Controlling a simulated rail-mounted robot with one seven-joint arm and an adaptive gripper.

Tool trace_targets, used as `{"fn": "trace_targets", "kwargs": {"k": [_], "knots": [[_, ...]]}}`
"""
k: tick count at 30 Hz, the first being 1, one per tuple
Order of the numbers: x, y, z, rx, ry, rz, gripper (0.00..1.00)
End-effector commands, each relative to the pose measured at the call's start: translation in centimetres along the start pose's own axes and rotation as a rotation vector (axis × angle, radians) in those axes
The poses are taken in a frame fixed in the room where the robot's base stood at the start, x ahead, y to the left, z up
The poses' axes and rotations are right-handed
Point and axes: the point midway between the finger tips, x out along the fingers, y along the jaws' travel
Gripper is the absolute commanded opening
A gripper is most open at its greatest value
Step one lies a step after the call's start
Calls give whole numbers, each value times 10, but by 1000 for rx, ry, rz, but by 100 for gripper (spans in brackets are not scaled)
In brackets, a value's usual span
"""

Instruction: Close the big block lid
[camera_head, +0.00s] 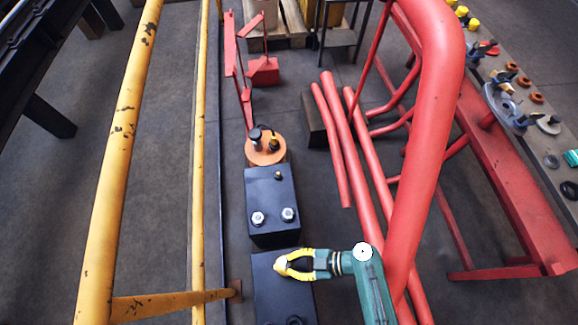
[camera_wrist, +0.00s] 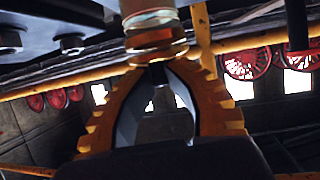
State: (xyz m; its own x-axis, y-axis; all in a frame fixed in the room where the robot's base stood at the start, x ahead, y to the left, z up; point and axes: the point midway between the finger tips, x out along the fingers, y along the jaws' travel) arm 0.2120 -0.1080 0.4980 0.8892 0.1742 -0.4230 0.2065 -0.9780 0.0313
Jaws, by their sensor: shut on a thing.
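Two dark blocks stand in a row on the floor in the head view. The middle block (camera_head: 271,190) has two silver bolts and a small brass fitting on top. The nearer block (camera_head: 270,302) is partly hidden by my arm and cut off by the bottom edge. I cannot tell which is the big block or how its lid stands. My gripper (camera_head: 281,266), with yellow fingers, is over the nearer block's far part. In the wrist view its fingers (camera_wrist: 157,62) are shut on a brass, ringed knob (camera_wrist: 154,35). What the knob is attached to is unclear.
An orange round stand (camera_head: 265,152) with small parts is behind the middle block. Yellow rails (camera_head: 121,130) run along the left. Thick red pipes (camera_head: 430,130) rise close to my arm on the right. A bench with loose parts (camera_head: 530,130) lies at far right.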

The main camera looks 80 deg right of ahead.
Motion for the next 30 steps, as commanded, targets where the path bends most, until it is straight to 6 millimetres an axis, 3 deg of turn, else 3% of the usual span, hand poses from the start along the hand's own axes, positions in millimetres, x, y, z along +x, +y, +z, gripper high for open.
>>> {"fn": "trace_targets", "kwargs": {"k": [2, 12, 27, 28, 30], "knots": [[2, -1, 13, 14, 38, 0, 0], [1, -1, 15, 31, 153, -8, 0], [1, -2, 16, 38, 165, -9, 0], [1, -2, 16, 38, 165, -9, 19], [1, -2, 16, 38, 166, -9, 32]]}}
